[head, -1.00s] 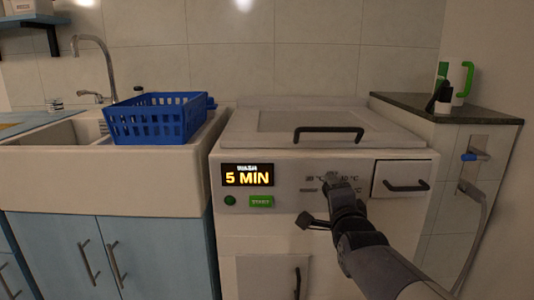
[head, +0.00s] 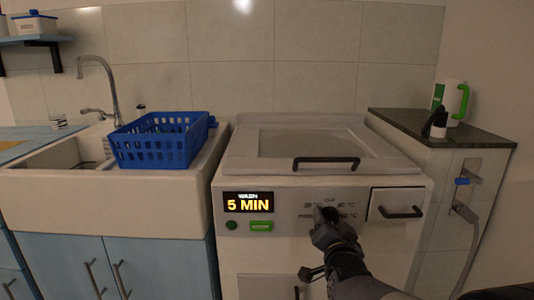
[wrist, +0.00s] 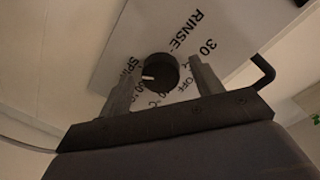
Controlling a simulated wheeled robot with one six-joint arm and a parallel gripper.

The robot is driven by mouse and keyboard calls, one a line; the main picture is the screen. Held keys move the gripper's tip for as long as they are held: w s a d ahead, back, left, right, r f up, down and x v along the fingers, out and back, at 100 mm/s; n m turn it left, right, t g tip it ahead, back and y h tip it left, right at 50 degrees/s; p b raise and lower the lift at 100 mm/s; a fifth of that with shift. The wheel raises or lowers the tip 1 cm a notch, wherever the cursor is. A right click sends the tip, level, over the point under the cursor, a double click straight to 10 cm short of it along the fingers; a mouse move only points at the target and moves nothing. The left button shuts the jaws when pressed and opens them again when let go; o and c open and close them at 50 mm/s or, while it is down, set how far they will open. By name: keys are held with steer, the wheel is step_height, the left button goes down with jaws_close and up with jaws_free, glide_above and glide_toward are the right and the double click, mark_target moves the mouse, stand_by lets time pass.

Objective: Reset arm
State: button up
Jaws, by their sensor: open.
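My gripper (head: 327,214) is in front of the washing machine's control panel (head: 294,229). In the wrist view its two fingers (wrist: 160,76) are spread, with a round black knob (wrist: 160,73) showing between them. There are visible gaps between the knob and both fingers, and the gripper holds nothing. The knob has a white mark, and printed labels such as "RINSE" and "30" surround it.
A drawer handle (head: 401,212) and a lid handle (head: 326,162) stick out near my gripper. A blue basket (head: 160,145) sits on the sink at left.

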steer(key=shift+n+p, duration=1.1)
steer(key=shift+n, duration=0.4)
steer(key=shift+f, duration=0.1)
